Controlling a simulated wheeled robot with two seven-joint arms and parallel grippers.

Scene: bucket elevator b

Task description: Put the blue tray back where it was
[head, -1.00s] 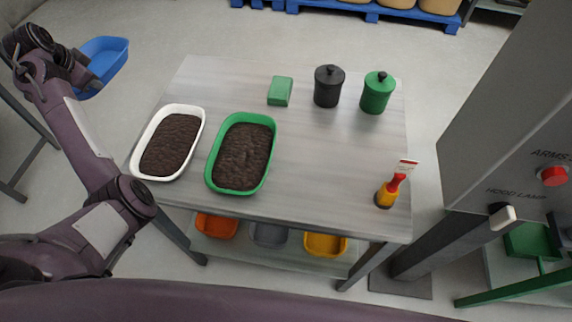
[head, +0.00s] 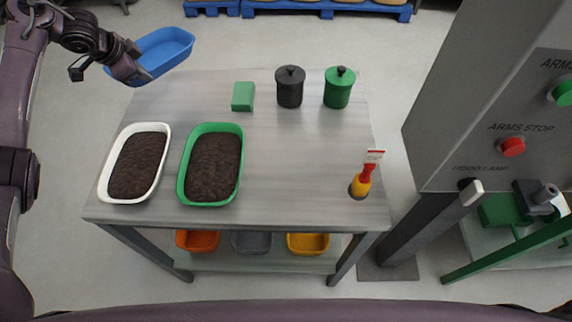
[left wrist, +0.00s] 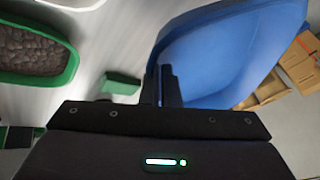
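The blue tray (head: 163,52) is in the air past the far left corner of the table in the head view. It looks empty and slightly tilted. My left gripper (head: 138,70) is shut on its near left rim. In the left wrist view the blue tray (left wrist: 225,55) fills the upper right, and the fingers of my left gripper (left wrist: 162,88) close on its wall. My right gripper is not in view.
On the grey table (head: 290,165) stand a white tray (head: 103,190) and a green tray (head: 182,190) of dark soil, a green block (head: 243,96), a black canister (head: 290,88), a green canister (head: 338,88) and a yellow-red brush (head: 362,182). Orange, grey and yellow trays (head: 308,243) sit on the shelf below.

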